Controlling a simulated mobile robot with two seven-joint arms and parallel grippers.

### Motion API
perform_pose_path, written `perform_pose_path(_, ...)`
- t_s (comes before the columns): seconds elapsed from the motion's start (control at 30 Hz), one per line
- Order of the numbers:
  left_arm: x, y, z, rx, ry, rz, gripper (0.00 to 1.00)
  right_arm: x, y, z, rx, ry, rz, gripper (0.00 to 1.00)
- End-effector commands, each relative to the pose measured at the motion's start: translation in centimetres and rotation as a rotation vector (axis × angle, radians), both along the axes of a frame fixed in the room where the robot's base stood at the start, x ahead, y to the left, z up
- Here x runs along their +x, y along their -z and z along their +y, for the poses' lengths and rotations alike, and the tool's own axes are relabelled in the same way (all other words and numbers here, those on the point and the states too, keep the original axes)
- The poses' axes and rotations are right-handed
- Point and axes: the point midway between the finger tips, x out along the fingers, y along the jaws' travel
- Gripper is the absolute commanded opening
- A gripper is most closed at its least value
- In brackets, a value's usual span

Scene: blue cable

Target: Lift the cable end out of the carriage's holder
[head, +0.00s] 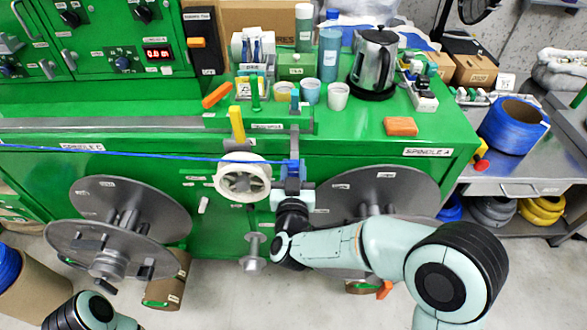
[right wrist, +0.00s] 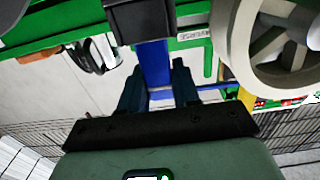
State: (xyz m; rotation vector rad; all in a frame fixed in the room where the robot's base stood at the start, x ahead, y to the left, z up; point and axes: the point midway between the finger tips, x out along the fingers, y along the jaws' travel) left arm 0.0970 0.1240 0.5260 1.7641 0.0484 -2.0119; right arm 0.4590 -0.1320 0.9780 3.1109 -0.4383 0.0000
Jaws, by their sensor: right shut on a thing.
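The blue cable (head: 120,151) runs from the left edge across the green machine's front, past the white pulley wheel (head: 243,178), to the carriage (head: 294,143). My right gripper (head: 292,187) is at the carriage's lower front, just right of the wheel. In the right wrist view its two dark fingers (right wrist: 158,88) stand on either side of a blue upright piece, the cable end (right wrist: 154,62), and are shut on it. The piece's top meets a dark block (right wrist: 139,20); whether it still sits in the holder is hidden. My left gripper is out of view.
Large grey reels (head: 78,200) and (head: 352,188) hang on the machine's front, either side of my right gripper. Cups, a kettle (head: 374,58) and an orange block (head: 401,126) stand on the green top. A cable spool (head: 512,125) is on the right-hand cart.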

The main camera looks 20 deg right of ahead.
Motion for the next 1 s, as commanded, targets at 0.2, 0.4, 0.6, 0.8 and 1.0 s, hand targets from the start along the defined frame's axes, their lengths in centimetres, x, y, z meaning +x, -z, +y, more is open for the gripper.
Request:
perform_pose_path(0.2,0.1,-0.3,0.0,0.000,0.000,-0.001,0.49,0.0,-0.4,0.0,0.000,0.000,-0.001,0.00)
perform_pose_path(0.4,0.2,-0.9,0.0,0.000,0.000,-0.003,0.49,0.0,-1.2,0.0,0.001,0.000,-0.001,0.00)
perform_pose_path(0.6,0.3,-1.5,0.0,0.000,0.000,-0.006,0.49,0.0,-2.0,0.0,0.001,-0.001,-0.001,0.00)
perform_pose_path(0.8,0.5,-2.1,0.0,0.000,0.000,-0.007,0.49,0.0,-2.8,0.0,0.001,-0.001,-0.001,0.00)
perform_pose_path(1.0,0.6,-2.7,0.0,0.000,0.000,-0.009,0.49,0.0,-3.6,0.0,0.001,0.000,-0.001,0.00)
